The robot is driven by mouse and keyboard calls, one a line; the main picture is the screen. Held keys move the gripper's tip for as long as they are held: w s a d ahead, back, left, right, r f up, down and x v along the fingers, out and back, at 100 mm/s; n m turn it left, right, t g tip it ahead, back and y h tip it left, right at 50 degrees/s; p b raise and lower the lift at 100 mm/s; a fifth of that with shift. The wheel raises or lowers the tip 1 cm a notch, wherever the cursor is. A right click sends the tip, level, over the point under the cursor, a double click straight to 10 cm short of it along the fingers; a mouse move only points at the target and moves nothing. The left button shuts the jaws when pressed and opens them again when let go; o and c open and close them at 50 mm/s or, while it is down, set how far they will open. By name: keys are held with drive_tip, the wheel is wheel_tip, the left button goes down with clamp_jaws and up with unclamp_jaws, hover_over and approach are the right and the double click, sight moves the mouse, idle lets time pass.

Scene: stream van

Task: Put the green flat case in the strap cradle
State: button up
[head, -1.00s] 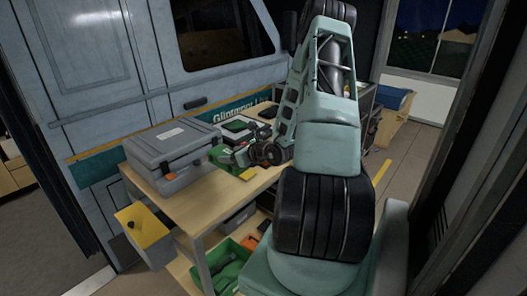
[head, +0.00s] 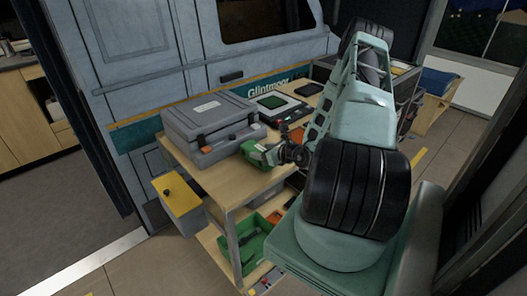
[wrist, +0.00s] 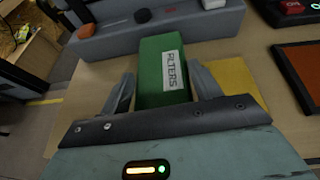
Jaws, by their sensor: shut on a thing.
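My gripper (wrist: 165,88) is shut on a green flat case (wrist: 163,70) with a white label that reads FILTERS. The case lies between the two fingers in the wrist view, above the wooden bench top. In the head view the green case (head: 254,152) shows at the end of my gripper (head: 268,153), at the right front corner of a large grey case. I cannot make out the strap cradle for sure in either view.
The grey hard case (head: 208,132) stands on the bench (head: 222,181) close by. A yellow patch (wrist: 238,82) and an orange-topped tray (wrist: 300,68) lie to the right in the wrist view. A green bin (head: 247,243) sits on the lower shelf.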

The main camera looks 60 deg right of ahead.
drive_tip(key=shift+f, duration=0.25)
drive_tip(key=shift+f, duration=0.15)
drive_tip(key=o, duration=1.6)
drive_tip(key=shift+r, duration=0.25)
drive_tip(key=b+v, duration=0.2)
drive_tip(key=v, duration=1)
